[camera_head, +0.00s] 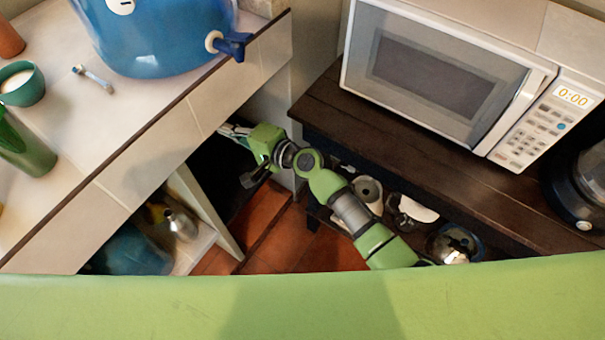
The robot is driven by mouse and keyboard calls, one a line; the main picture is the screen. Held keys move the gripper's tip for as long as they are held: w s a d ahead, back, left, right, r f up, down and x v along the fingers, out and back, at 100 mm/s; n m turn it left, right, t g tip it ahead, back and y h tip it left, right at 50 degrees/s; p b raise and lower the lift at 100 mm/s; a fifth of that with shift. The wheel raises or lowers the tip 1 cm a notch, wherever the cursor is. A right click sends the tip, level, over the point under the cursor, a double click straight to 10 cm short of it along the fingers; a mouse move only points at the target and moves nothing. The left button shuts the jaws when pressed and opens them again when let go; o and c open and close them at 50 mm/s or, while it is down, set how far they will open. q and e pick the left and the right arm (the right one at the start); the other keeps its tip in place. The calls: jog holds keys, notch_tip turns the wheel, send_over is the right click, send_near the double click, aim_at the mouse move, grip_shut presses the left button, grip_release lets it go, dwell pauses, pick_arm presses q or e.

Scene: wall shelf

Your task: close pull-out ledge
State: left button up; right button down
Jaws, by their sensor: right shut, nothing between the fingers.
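My right gripper (235,131) reaches across from the lower right. Its fingers are shut and empty, at the lower edge of the tiled counter front. A dark flat panel (221,178) lies below the counter beside the gripper and may be the pull-out ledge; I cannot tell for sure. The counter edge and my right arm hide parts of it. I cannot tell whether the fingers touch it or how far it is out. My left gripper is not in view.
The tiled counter (118,130) holds a blue water dispenser (155,40) and a green cup (22,84). A dark wooden table (440,165) at right bears a white microwave (440,75), with dishes below. Red floor tiles (285,240) show between them. Open shelving (205,240) is under the counter.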

jog(key=shift+w+a+r, duration=0.25)
jog(key=shift+w+a, duration=0.35)
jog(key=shift+a, duration=0.25)
